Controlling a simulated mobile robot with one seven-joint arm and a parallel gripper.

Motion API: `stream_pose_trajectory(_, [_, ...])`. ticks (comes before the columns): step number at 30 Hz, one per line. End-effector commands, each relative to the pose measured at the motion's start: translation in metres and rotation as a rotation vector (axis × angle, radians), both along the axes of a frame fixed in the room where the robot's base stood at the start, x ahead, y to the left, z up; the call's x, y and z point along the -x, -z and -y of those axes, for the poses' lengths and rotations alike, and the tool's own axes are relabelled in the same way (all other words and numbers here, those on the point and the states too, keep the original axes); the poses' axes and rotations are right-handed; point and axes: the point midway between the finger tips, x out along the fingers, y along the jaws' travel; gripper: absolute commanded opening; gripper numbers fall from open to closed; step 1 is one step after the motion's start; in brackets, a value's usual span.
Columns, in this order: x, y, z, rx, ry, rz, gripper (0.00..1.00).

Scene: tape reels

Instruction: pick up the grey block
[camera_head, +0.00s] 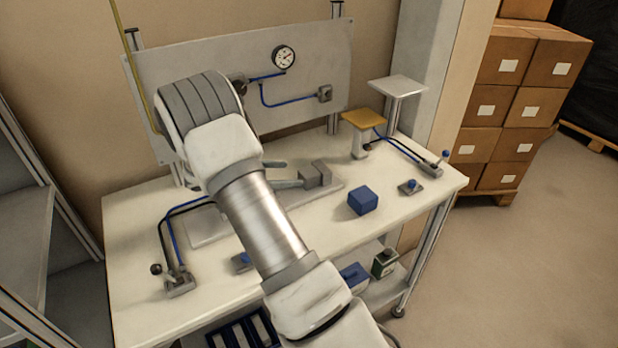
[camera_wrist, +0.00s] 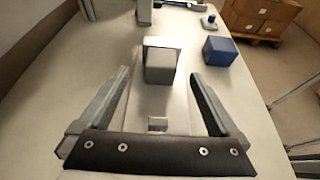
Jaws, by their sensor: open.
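The grey block (camera_head: 310,177) sits on a flat grey plate (camera_head: 205,232) on the white workbench. In the wrist view the grey block (camera_wrist: 160,67) is ahead of my gripper, roughly centred between the fingertips, with a lighter grey piece (camera_wrist: 164,41) close behind it. My gripper (camera_wrist: 160,76) is open and empty, one finger on each side of the view. In the head view my gripper (camera_head: 285,174) is just left of the block, and my arm hides its wrist and part of the plate. I cannot tell whether the fingertips reach the block's sides.
A blue cube (camera_head: 362,200) stands right of the block, also in the wrist view (camera_wrist: 220,51). A yellow-topped stand (camera_head: 363,119) and a blue-knobbed fixture (camera_head: 410,187) stand farther right. A panel with a gauge (camera_head: 284,57) rises behind the bench (camera_head: 330,232).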

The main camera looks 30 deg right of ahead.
Motion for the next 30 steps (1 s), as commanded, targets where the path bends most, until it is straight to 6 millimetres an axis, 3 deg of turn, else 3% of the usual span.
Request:
stream_pose_trajectory(8, [0.002,0.006,0.016,0.0,0.001,0.0,0.97])
stream_pose_trajectory(18, [0.006,0.021,0.058,0.001,0.001,0.0,0.97])
stream_pose_trajectory(25, [0.006,0.022,0.059,0.0,-0.001,0.0,0.97])
stream_pose_trajectory(30, [0.006,0.022,0.059,0.0,-0.001,0.0,0.67])
